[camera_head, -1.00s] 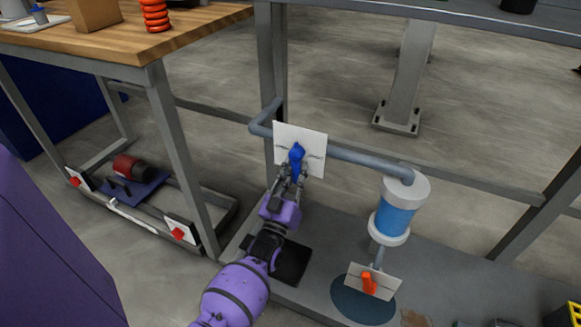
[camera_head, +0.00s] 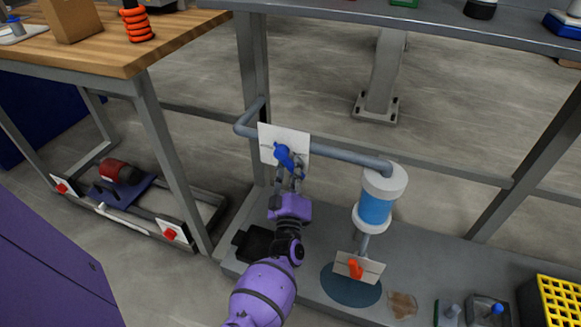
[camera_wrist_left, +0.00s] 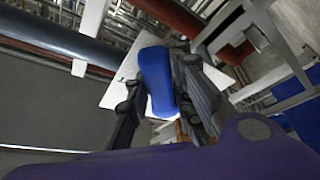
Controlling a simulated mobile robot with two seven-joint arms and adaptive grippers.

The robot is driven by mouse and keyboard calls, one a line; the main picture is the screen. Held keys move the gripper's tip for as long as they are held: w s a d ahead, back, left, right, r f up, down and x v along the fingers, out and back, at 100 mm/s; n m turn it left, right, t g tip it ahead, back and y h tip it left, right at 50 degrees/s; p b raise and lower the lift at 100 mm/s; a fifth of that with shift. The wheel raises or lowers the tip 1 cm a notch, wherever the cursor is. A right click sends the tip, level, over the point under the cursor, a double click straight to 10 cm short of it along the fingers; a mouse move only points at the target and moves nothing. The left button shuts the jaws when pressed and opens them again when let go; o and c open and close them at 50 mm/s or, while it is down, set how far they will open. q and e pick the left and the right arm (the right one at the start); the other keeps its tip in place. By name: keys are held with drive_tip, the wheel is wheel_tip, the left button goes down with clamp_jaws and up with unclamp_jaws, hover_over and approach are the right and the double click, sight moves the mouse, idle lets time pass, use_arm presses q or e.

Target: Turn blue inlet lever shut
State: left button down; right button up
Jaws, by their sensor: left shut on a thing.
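The blue inlet lever (camera_head: 285,155) is on a white plate (camera_head: 297,139) on the grey pipe. In the head view it tilts, its upper end to the left and its lower end to the right. My left gripper (camera_head: 291,178) comes from below and is shut on the lever's lower end. In the left wrist view the blue lever (camera_wrist_left: 157,78) lies between the two dark fingers of my left gripper (camera_wrist_left: 160,108), with the white plate (camera_wrist_left: 118,92) behind it. My right gripper is not in view.
The grey pipe (camera_head: 345,155) runs right to a filter with a blue band (camera_head: 375,208). A table leg (camera_head: 172,160) stands left of my arm. A yellow crate (camera_head: 560,300) is at lower right.

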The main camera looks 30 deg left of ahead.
use_arm(q)
drive_tip(key=shift+w+d+r, duration=0.15)
drive_tip(key=shift+d+r, duration=0.05)
drive_tip(key=shift+d, duration=0.15)
drive_tip(key=c, duration=1.6)
unclamp_jaws()
drive_tip(key=shift+r, duration=0.1)
drive_tip(key=shift+o, duration=0.2)
drive_tip(key=shift+a, duration=0.1)
drive_tip(key=shift+s+f, duration=0.25)
drive_tip(key=shift+s, duration=0.05)
drive_tip(key=v, duration=1.1)
drive_tip(key=shift+s+d, duration=0.2)
drive_tip(key=shift+d, duration=0.05)
